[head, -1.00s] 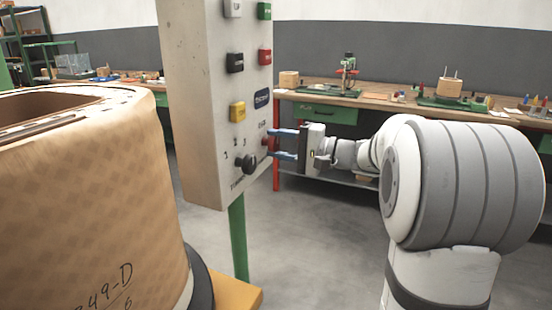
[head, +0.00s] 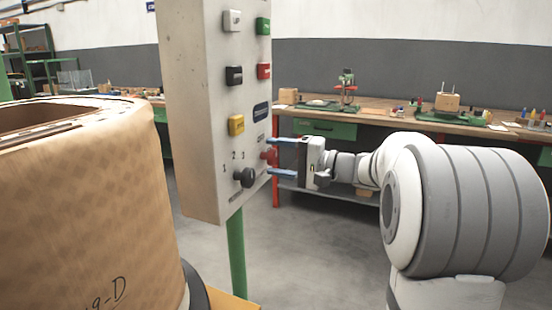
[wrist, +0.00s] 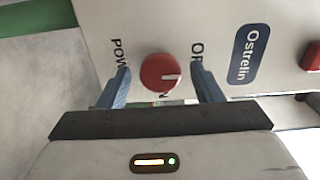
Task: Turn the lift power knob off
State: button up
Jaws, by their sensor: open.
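The control panel (head: 195,110) is a pale box on a green post. Its red power knob (wrist: 160,72) is round with a white mark, and lettering that appears to read "POW…" is beside it. The knob also shows at the panel's lower right edge in the head view (head: 268,155). My gripper (wrist: 160,88) is open, with one blue finger on each side of the knob. In the wrist view both fingers are apart from the knob. In the head view my gripper (head: 281,158) reaches the panel from the right.
A black selector knob (head: 244,178) sits left of the red knob, with several coloured buttons above, one of them yellow (head: 236,125). A large tan coil (head: 85,200) stands at left. A workbench (head: 400,112) is behind. The floor between is clear.

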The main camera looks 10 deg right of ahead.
jog(key=p+v, duration=0.1)
jog(key=v, duration=0.6)
jog(key=shift+s+d+p, duration=0.25)
jog(key=shift+d+p, duration=0.05)
jog(key=shift+p, duration=0.05)
jog(key=shift+s, duration=0.1)
